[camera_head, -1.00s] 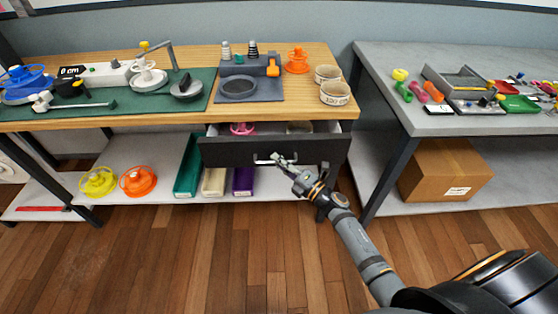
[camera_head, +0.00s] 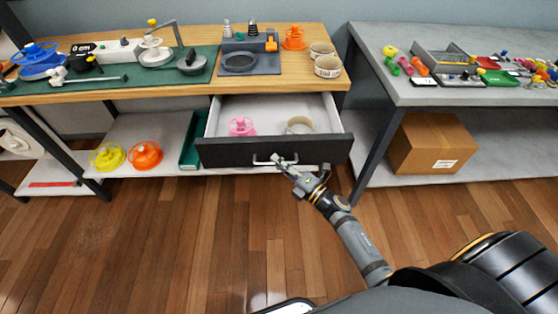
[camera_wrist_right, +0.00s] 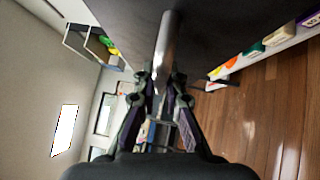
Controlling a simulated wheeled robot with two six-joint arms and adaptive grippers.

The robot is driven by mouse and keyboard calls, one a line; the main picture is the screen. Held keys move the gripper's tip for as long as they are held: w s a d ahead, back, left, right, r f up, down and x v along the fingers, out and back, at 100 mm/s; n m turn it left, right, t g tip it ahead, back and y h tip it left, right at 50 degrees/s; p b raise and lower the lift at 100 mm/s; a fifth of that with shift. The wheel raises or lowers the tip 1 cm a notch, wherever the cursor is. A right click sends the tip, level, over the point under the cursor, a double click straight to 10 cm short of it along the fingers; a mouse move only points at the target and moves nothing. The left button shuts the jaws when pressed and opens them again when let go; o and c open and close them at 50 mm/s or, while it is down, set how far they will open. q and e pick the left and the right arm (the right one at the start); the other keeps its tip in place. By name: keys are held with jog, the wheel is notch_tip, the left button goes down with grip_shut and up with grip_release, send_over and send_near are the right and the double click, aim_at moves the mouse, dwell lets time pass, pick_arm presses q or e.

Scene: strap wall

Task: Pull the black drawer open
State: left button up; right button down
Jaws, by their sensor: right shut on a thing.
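The black drawer (camera_head: 226,153) under the wooden workbench stands well open, its white inside showing. A pink spool (camera_head: 241,127) and a cream ring-shaped roll (camera_head: 300,125) lie in it. My right gripper (camera_head: 281,161) is shut on the metal bar handle (camera_head: 262,162) at the middle of the drawer front. In the right wrist view, the fingers (camera_wrist_right: 161,85) close around the handle bar (camera_wrist_right: 168,45), with the dark drawer front beyond. My left gripper is not in view.
The wooden bench (camera_head: 120,93) holds tools on a green mat. A yellow spool (camera_head: 108,157) and an orange spool (camera_head: 145,155) stand on the lower shelf. A grey table (camera_head: 410,95) is at right, with a cardboard box (camera_head: 431,145) beneath. The wooden floor in front is clear.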

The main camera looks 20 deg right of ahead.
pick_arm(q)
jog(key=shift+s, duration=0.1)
pick_arm(e)
jog(key=c, duration=1.7)
grip_release()
jog(key=v, duration=1.2)
jog(key=shift+r, duration=0.1)
